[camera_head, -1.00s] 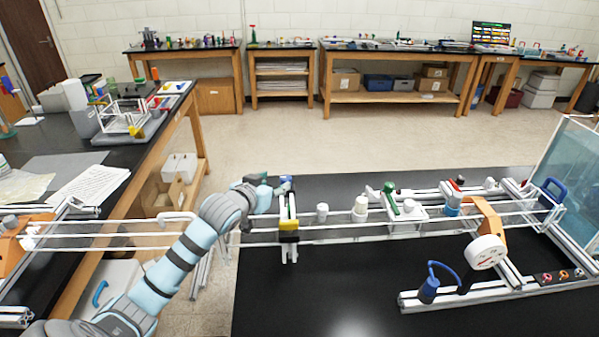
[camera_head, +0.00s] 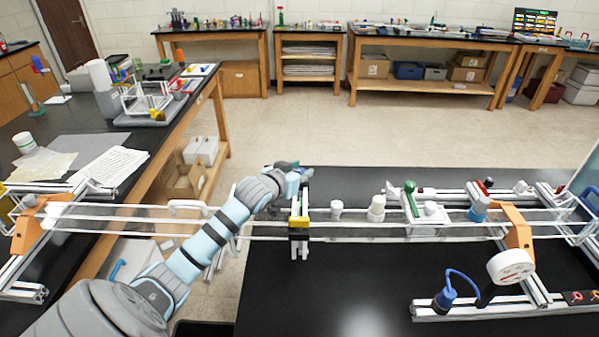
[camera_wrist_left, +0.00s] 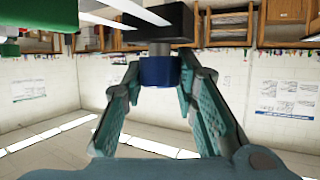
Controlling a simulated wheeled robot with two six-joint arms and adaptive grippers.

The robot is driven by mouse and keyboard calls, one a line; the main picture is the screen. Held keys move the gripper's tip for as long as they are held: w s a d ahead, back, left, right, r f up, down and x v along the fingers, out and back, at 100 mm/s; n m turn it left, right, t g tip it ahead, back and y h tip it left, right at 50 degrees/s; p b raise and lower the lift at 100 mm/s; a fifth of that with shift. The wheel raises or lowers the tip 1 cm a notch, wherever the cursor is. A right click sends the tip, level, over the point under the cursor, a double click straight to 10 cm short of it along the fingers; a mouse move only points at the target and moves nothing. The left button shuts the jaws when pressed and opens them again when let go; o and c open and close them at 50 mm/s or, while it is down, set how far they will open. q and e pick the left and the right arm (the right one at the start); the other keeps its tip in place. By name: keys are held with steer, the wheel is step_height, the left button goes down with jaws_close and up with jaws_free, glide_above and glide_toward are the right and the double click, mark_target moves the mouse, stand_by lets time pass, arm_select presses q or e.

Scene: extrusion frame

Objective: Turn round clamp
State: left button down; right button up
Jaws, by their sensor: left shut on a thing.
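My left gripper (camera_head: 297,172) is at the far side of the glass rails, just behind an upright yellow, black and white clamp (camera_head: 299,223). In the left wrist view my left gripper (camera_wrist_left: 160,66) has its two teal fingers on either side of a round dark blue knob (camera_wrist_left: 157,72), shut on it. The knob sits against a black block (camera_wrist_left: 163,22). In the head view the knob is hidden by the gripper. My right gripper is in neither view.
The rails (camera_head: 390,234) run across the gap to orange supports (camera_head: 517,228). White caps and a green-handled valve (camera_head: 410,198) stand right of the clamp. A dial gauge (camera_head: 510,266) stands in front. The near black table (camera_head: 340,290) is bare in front of the clamp.

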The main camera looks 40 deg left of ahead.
arm_select(q)
steer(key=shift+f+h, duration=0.15)
steer(key=shift+h, duration=0.15)
stand_by(0.4)
steer(key=shift+m, duration=0.4)
steer(key=shift+a+f+m+h+b, duration=0.1)
steer(key=shift+m+h+b, duration=0.3)
steer(key=shift+h+b, duration=0.25)
steer(key=m+h+b, duration=0.1)
steer(key=b, duration=0.2)
steer(key=m+h+b, duration=0.2)
steer(key=b, duration=0.1)
steer(key=m+h+b, duration=0.1)
steer(key=h+b, duration=0.1)
steer(key=b, duration=0.1)
steer(key=shift+f+m+g+h+b, duration=0.25)
steer(key=shift+m+g+b, duration=0.15)
steer(key=shift+r+m+g+h+b, duration=0.15)
steer(key=shift+m+g+h+b, duration=0.15)
steer(key=shift+m+h+b, duration=0.4)
steer(key=shift+r+m+g+h+b, duration=0.15)
steer(key=shift+m+g+h+b, duration=0.2)
steer(key=shift+m+h, duration=0.4)
steer(key=shift+g, duration=0.25)
